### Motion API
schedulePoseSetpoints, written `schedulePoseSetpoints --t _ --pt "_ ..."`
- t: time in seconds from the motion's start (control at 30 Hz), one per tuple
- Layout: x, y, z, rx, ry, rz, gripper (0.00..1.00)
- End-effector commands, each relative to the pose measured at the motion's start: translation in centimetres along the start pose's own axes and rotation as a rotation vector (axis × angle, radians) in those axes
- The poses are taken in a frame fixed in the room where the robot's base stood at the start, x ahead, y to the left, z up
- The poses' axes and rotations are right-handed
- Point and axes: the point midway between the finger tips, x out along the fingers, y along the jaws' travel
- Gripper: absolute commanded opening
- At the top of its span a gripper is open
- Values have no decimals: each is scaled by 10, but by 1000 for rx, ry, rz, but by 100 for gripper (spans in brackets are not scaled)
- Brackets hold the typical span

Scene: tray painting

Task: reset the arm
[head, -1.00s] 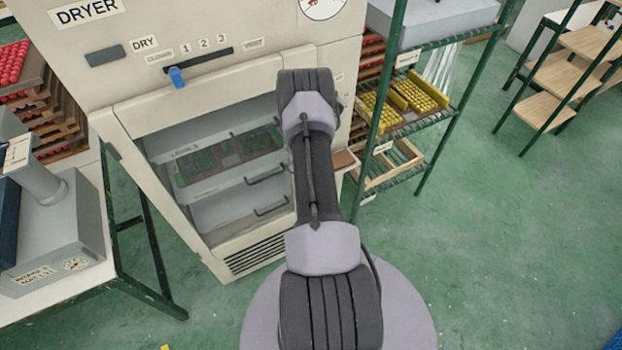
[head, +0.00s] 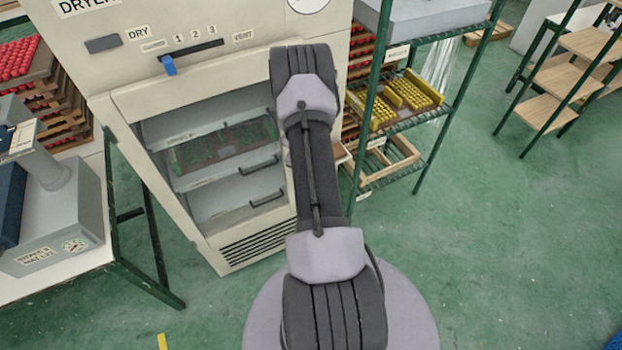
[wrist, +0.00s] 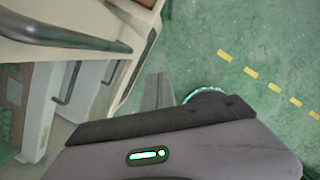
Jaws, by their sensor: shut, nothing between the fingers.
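My arm (head: 318,170) rises in the middle of the head view, in front of the dryer (head: 120,60). In the head view my gripper is hidden behind the arm. In the wrist view my gripper (wrist: 158,92) shows as narrow grey fingers, shut and empty, over the green floor close to the dryer front. Nothing is held.
The dryer is open in front, with a tray (head: 225,145) of green pieces on a shelf and handles at the shelf fronts. A rack (head: 412,120) with yellow pieces stands right of it. A table (head: 60,265) stands left.

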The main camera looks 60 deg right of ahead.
Motion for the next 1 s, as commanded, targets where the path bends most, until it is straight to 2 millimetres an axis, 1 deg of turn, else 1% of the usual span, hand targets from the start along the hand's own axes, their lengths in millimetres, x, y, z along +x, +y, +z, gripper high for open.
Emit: schedulePoseSetpoints --t 0.03,0.1,0.2,0.3,0.4,0.47,0.53,0.57,0.6,0.67,0.7,0.77,0.8,0.87,0.9,0.97,1.0 --pt "-15 -1 2 -1 -1 1 0" --pt "-29 -4 2 -2 0 0 0" --pt "-43 -7 1 0 2 -2 0" --pt "-48 -9 0 0 4 -3 0" --pt "-49 -8 0 3 3 -3 0" --pt "-55 0 1 36 -8 2 0" --pt "-79 24 0 160 -38 21 0" --pt "-96 38 -4 245 -51 36 0" --pt "-122 58 -16 383 -64 63 0" --pt "-166 84 -47 619 -60 117 0" --pt "-194 96 -73 776 -40 155 0" --pt "-231 105 -119 1009 19 210 0" --pt "-252 105 -153 1162 77 239 0" --pt "-278 97 -207 1377 190 265 0" --pt "-290 87 -244 1510 278 263 0" --pt "-301 68 -294 1683 413 233 0" --pt "-305 54 -323 1780 497 195 0"
